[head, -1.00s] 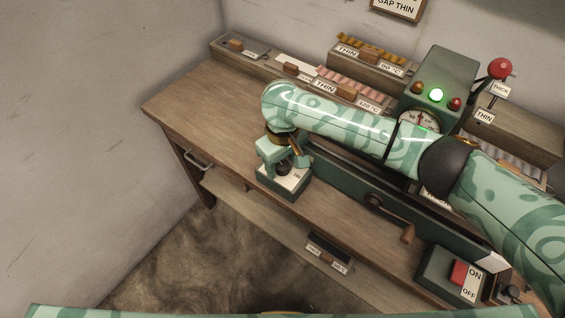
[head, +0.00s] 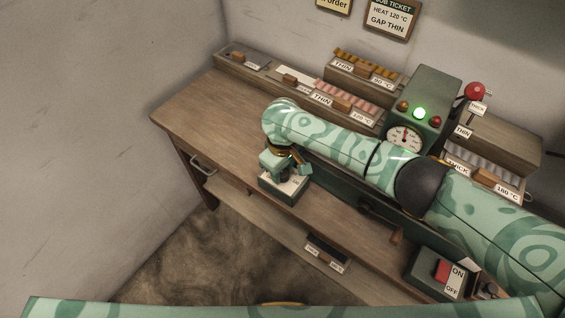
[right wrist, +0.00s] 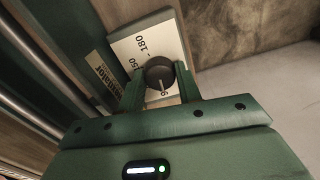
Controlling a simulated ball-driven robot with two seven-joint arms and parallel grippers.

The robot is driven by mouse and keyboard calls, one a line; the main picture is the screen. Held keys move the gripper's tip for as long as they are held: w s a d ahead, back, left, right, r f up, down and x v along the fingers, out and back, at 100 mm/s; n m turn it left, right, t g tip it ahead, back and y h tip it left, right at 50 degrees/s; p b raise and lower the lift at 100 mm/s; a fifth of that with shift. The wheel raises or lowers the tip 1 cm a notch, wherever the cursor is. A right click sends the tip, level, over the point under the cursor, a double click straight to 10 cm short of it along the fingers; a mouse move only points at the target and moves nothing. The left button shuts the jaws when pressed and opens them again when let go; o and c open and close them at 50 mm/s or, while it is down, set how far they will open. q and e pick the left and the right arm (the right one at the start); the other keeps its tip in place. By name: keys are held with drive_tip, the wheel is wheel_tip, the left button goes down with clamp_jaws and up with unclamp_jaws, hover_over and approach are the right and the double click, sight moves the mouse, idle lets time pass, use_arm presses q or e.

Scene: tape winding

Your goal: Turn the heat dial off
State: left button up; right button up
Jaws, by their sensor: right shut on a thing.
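The heat dial (right wrist: 160,73) is a round dark knob on a white plate (right wrist: 140,45) with numbers, of which 180 and 150 can be read. My right gripper (right wrist: 160,88) has one finger on each side of the knob and is shut on it. The light pointer line on the knob points down in the right wrist view, toward a partly hidden mark. In the head view, my right gripper (head: 284,172) reaches down onto the dial's green box (head: 283,195) at the bench's front edge and mostly hides the knob. My left gripper is not in view.
A green machine (head: 425,95) with a lit green lamp and a round gauge (head: 404,138) stands behind my right arm. A red ON/OFF switch (head: 442,270) is at lower right. Trays of samples line the back. The bench's left part (head: 205,110) is clear.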

drive_tip(key=n+p, duration=0.1)
drive_tip(key=p, duration=0.1)
drive_tip(key=shift+s+a+r+p, duration=0.1)
drive_tip(key=shift+r+p, duration=0.25)
drive_tip(key=shift+r, duration=0.05)
drive_tip(key=shift+f+n+p, duration=0.15)
drive_tip(key=shift+n+p, duration=0.2)
drive_tip(key=shift+n, duration=0.35)
drive_tip(key=n, duration=0.2)
drive_tip(key=shift+f+n, duration=0.2)
drive_tip(key=shift+n, duration=0.2)
use_arm(q)
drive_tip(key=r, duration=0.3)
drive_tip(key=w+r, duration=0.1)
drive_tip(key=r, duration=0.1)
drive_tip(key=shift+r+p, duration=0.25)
drive_tip(key=shift+p, duration=0.05)
use_arm(e)
drive_tip(key=n, duration=0.4)
drive_tip(key=shift+n, duration=0.7)
drive_tip(key=o, duration=1)
